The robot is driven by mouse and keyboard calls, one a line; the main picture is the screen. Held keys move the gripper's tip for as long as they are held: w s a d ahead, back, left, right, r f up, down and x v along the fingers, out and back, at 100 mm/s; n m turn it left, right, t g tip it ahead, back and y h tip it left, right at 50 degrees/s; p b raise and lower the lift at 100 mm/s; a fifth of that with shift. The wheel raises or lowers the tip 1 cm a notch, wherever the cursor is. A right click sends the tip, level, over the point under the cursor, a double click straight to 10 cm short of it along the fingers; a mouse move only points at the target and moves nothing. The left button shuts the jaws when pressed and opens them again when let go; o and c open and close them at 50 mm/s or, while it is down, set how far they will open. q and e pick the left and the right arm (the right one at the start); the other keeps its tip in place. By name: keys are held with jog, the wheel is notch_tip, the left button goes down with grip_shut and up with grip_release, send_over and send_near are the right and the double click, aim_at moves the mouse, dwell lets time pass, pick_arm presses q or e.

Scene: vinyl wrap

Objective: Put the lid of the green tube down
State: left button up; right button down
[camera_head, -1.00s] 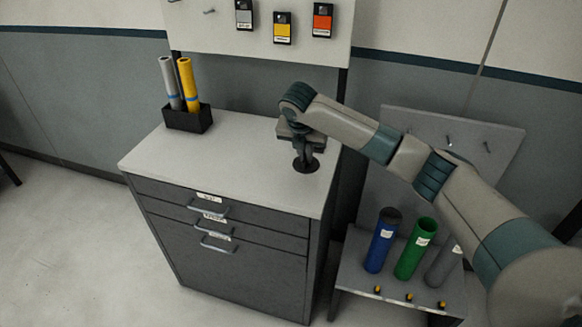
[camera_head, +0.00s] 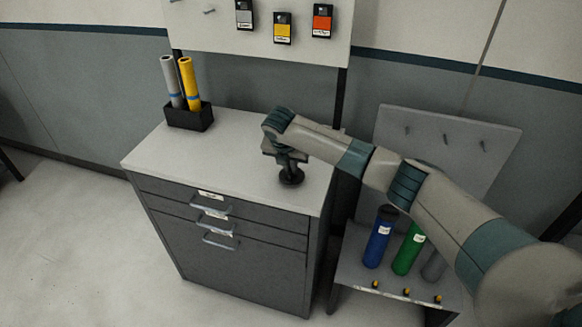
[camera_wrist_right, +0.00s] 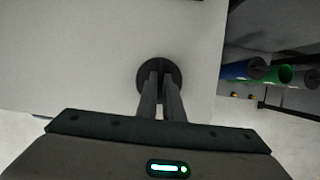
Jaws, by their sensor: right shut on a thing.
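The lid of the green tube is a dark round disc (camera_head: 291,180) over the right part of the cabinet top. My right gripper (camera_head: 291,168) points down and is shut on it. In the right wrist view, the fingers (camera_wrist_right: 160,88) meet at the dark lid (camera_wrist_right: 159,68), with the pale cabinet top behind. I cannot tell whether the lid touches the top. The green tube (camera_head: 407,252) stands on the low stand, its upper end partly behind my arm. Its open end shows in the right wrist view (camera_wrist_right: 285,74). My left gripper is out of view.
The cabinet top (camera_head: 240,160) is clear around the lid. A black holder (camera_head: 190,119) with a grey and a yellow roll stands at its back left. A blue tube (camera_head: 378,240) and a grey tube (camera_head: 434,267) stand beside the green one.

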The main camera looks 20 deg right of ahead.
jog(key=shift+f, duration=0.55)
jog(key=shift+f, duration=0.1)
jog(key=c, duration=1.9)
grip_release()
jog(key=b+v, duration=0.3)
jog(key=v, duration=0.9)
